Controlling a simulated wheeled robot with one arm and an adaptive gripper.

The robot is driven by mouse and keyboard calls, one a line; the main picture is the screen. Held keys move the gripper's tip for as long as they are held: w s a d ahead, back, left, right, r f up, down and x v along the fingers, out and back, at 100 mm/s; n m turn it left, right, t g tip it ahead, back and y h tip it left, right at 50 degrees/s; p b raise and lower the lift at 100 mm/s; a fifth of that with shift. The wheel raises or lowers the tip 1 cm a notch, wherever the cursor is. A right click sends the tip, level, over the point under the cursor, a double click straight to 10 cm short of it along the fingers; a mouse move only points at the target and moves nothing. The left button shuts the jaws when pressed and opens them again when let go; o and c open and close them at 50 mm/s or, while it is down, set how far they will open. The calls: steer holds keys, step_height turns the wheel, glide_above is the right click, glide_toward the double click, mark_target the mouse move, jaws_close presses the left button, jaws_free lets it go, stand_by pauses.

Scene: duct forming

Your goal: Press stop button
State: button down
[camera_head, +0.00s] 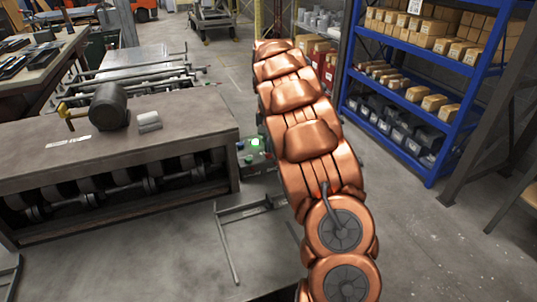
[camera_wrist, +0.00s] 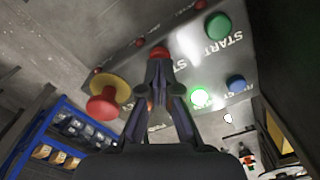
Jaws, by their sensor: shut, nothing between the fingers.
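The control panel (camera_wrist: 185,65) fills the upper middle of the wrist view, tilted. It carries a small red button (camera_wrist: 159,52), a green button (camera_wrist: 218,27) by the word START, a blue button (camera_wrist: 236,83), a lit green lamp (camera_wrist: 202,97) and a large red mushroom button (camera_wrist: 104,104) on a yellow collar. My gripper (camera_wrist: 159,70) is shut and empty. Its tips overlap the lower edge of the small red button; I cannot tell whether they touch it. That button's label is hidden. In the head view, my arm hides the gripper and part of the panel (camera_head: 254,148).
A grey workbench (camera_head: 190,118) with a black-headed mallet (camera_head: 108,105) stands left of the panel. A metal stand (camera_head: 228,240) is on the floor below. Blue shelving (camera_head: 432,160) with boxes is at the right. Open floor (camera_head: 400,250) lies between my arm and the shelving.

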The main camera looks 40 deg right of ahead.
mark_target(268, 154)
steer(key=shift+f+b, duration=0.35)
steer(key=shift+f, duration=0.5)
stand_by(0.4)
steer(key=shift+r+p, duration=1.15)
steer(key=shift+r, duration=2.35)
